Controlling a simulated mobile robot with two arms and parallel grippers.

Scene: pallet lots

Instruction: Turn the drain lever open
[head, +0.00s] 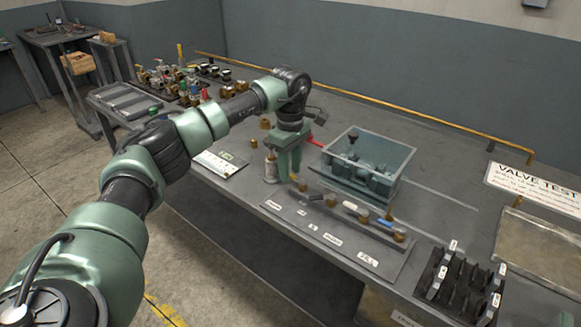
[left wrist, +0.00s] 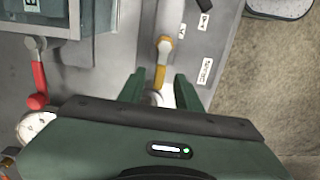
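A red lever (head: 314,141) sticks out from the left side of a teal, clear-walled tank (head: 372,160). It also shows at the left of the left wrist view (left wrist: 38,84). I see no label naming it as the drain lever. My left gripper (head: 283,172) points down left of the tank, with the red lever outside its fingers. In the left wrist view its two green fingers (left wrist: 160,92) are apart. A yellow-handled part (left wrist: 161,68) and something white lie in line with the gap; I cannot tell how far below. My right gripper is not in view.
A labelled panel (head: 318,240) with several handles lies in front of the tank. A black rack (head: 462,285) and a shallow tray (head: 540,252) are at the right. Several valves (head: 175,80) crowd the bench's far left. A yellow rail (head: 400,112) runs along the back.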

